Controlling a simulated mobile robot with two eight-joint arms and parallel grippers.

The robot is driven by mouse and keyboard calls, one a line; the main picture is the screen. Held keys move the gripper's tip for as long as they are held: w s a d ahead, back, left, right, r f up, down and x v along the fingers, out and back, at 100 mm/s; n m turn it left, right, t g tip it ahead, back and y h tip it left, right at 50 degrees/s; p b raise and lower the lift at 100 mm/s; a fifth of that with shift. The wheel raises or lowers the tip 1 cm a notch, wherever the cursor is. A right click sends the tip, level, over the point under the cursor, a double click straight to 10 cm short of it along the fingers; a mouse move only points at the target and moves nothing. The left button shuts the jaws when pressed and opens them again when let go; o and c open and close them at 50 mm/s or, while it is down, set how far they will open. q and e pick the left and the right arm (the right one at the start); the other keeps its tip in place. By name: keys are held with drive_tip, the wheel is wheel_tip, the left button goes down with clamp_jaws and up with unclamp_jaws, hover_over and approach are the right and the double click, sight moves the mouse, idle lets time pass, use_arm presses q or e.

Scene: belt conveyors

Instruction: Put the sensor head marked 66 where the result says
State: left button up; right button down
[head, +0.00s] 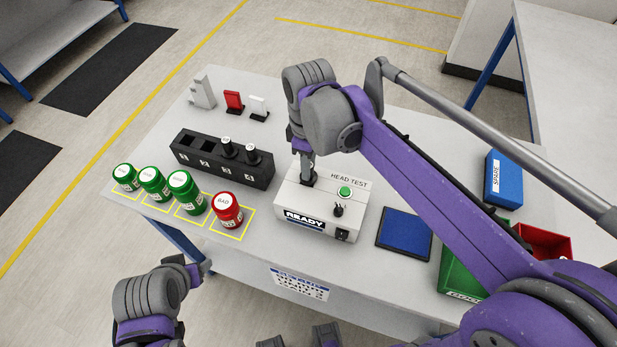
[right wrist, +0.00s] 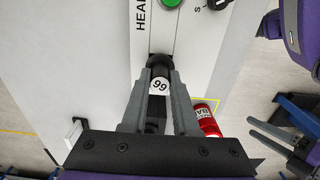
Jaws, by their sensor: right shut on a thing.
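My right gripper (head: 308,172) is over the left part of the white HEAD TEST box (head: 290,203). In the right wrist view its fingers (right wrist: 158,95) are shut on a black sensor head (right wrist: 157,66). The head's round white label reads 66 or 99, depending on which way up it is. The head's far end meets the box top; how deep it sits is hidden. The box has a green button (head: 345,192), a black knob (head: 338,210) and a display reading READY (head: 304,219).
A black rack (head: 222,172) holds two heads. Several green jars (head: 185,193) and a red BAD jar (head: 227,211) stand on yellow outlines. At right are a blue mat (head: 404,234), a green bin (head: 459,277), a red bin (head: 545,238) and a blue SPARE box (head: 503,181).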

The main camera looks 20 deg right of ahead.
use_arm(q)
drive_tip(key=shift+w+r+p, duration=0.15)
drive_tip(key=shift+r+p, duration=0.15)
drive_tip(key=shift+r, duration=0.1)
use_arm(e)
drive_tip(key=shift+r, duration=0.55)
drive_tip(key=shift+r+p, duration=1.65)
drive_tip(key=shift+r, duration=1.6)
use_arm(q)
drive_tip(key=shift+t, duration=0.3)
drive_tip(key=r, duration=0.1)
drive_tip(key=w+r, duration=0.1)
drive_tip(key=r, duration=0.1)
drive_tip(key=w+r, duration=0.1)
drive_tip(key=r, duration=0.1)
drive_tip(key=shift+w, duration=0.15)
drive_tip(key=shift+f, duration=0.1)
use_arm(e)
drive_tip(key=shift+f, duration=0.1)
